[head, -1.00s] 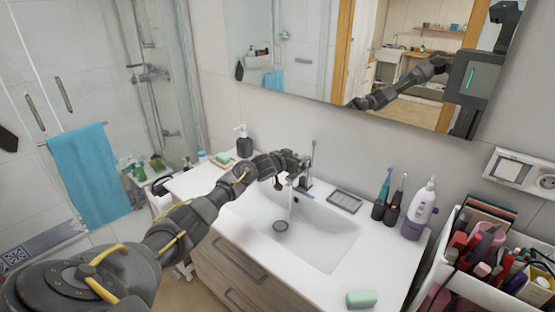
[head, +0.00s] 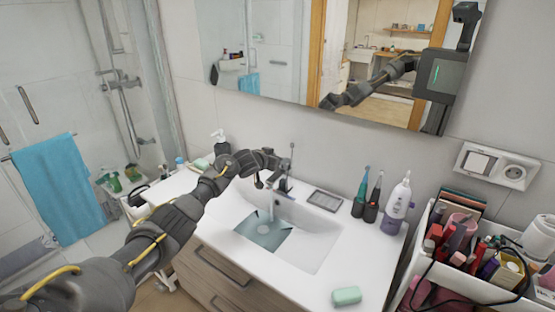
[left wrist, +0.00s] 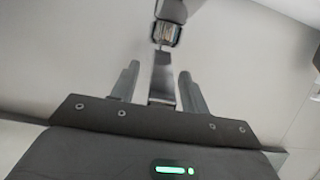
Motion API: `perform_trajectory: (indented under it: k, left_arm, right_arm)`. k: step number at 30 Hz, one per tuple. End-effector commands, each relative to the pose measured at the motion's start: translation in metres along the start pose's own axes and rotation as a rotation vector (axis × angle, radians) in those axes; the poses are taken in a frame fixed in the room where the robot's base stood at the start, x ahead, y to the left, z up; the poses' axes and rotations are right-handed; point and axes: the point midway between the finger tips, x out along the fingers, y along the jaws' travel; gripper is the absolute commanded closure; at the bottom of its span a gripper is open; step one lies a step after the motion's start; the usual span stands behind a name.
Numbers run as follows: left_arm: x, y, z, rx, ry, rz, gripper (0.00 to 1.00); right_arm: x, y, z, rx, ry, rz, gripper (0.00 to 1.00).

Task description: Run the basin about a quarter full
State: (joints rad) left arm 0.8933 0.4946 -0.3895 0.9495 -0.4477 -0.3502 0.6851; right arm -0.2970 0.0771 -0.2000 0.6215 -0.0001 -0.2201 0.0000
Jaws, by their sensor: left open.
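The white basin (head: 316,246) is set in the white counter. Greenish water (head: 264,234) lies over part of its floor. A clear stream (head: 272,208) falls from the chrome faucet (head: 284,184) into the basin. My left gripper (head: 270,170) is at the faucet, beside its upright lever. In the left wrist view the two fingers of my left gripper (left wrist: 158,84) stand apart. The grey metal stem of the faucet (left wrist: 162,60) shows between them. I cannot tell whether the fingers touch it. My right gripper is not in view.
A soap dish (head: 324,200), two electric toothbrushes (head: 366,198) and a white-purple bottle (head: 397,206) stand right of the basin. Green soap (head: 346,296) lies at the counter front. A crowded cosmetics cart (head: 432,270) stands at right. A dark soap dispenser (head: 221,146) is at the counter's back left.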

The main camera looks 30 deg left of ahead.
Motion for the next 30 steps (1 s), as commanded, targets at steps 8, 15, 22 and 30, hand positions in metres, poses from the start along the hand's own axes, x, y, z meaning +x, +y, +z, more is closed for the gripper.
perform_trajectory:
  k: [8, 15, 22, 30]
  left_arm:
    - [-0.014, 0.000, 0.002, 0.001, 0.000, 0.002, 0.55]
    - [-0.051, 0.000, 0.003, 0.003, 0.001, 0.001, 0.55]
    - [-0.087, 0.001, 0.001, 0.003, 0.000, 0.000, 0.55]
    - [-0.106, 0.001, 0.000, 0.001, -0.001, 0.000, 0.55]
  right_arm:
    - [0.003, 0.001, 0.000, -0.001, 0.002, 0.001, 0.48]
    - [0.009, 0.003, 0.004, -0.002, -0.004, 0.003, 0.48]
    - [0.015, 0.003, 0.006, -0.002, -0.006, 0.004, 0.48]
    - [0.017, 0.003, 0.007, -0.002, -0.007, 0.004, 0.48]
